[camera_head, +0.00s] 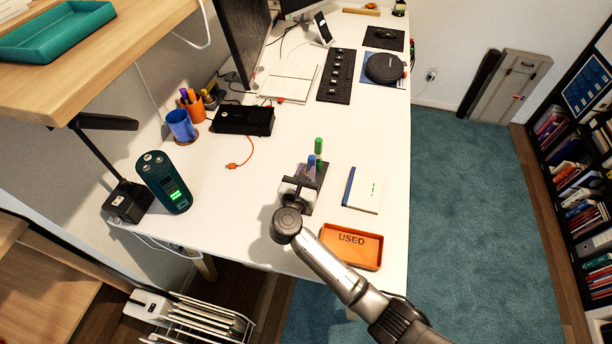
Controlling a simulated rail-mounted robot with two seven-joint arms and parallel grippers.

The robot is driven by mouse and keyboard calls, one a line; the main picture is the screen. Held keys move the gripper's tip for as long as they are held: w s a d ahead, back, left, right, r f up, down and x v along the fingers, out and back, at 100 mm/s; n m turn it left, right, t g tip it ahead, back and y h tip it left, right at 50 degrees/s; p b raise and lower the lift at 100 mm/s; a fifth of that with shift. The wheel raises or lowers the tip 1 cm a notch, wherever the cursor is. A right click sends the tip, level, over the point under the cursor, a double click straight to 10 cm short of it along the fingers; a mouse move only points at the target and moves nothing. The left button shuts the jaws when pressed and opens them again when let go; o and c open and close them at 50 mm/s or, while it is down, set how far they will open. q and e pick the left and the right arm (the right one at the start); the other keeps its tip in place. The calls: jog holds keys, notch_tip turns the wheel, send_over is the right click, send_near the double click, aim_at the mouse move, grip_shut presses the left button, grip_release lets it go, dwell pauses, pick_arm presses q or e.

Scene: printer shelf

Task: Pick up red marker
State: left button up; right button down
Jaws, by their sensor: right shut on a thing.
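My right gripper (309,178) reaches in from the bottom right, over the near part of the white desk. It is at a small dark holder (322,172) and covers much of it. A blue marker (311,161) and a green marker (318,146) stand upright just beyond the gripper. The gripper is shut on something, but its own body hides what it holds. I cannot make out a red marker. My left gripper is not in view.
An orange tray marked USED (351,258) lies at the desk's near right, with a white-and-blue box (363,190) behind it. A dark teal cylinder (164,182) and a lamp base (127,203) stand at left. The desk left of the gripper is clear.

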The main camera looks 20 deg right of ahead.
jog(key=s+d+r+p, duration=0.4)
jog(key=r, duration=0.3)
jog(key=s+d+r+p, duration=0.3)
jog(key=s+r+p, duration=0.1)
jog(key=r, duration=0.4)
jog(key=shift+s+d+r+p, duration=0.15)
jog(key=shift+s+d+p, duration=0.2)
jog(key=shift+p, duration=0.15)
